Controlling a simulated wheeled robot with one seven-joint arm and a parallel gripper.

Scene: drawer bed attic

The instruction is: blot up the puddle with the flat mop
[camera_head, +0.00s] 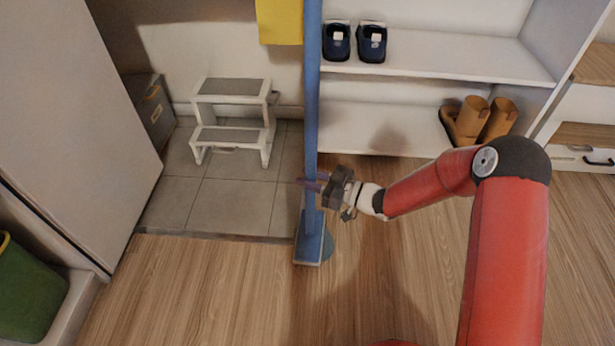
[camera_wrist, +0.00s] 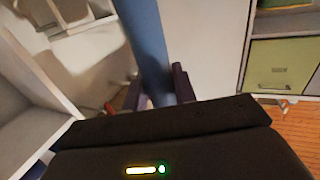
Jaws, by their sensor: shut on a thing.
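The flat mop (camera_head: 311,110) stands nearly upright, its long blue handle rising out of the top of the head view. Its flat blue head (camera_head: 308,250) is low, at the edge between the grey tiles and the wooden floor. The puddle (camera_head: 328,245) shows as a bluish patch on the wood, partly hidden behind the mop head. I cannot tell whether the head touches the floor. My gripper (camera_head: 318,182) is shut on the handle, above the head. In the wrist view the handle (camera_wrist: 148,45) passes between the dark fingers (camera_wrist: 160,90).
A white step stool (camera_head: 232,110) stands on the tiles behind left. A white shelf (camera_head: 430,62) holds blue shoes (camera_head: 354,42) and brown boots (camera_head: 480,120). A white panel (camera_head: 70,120) and a green bin (camera_head: 28,290) are at left. The front wooden floor is clear.

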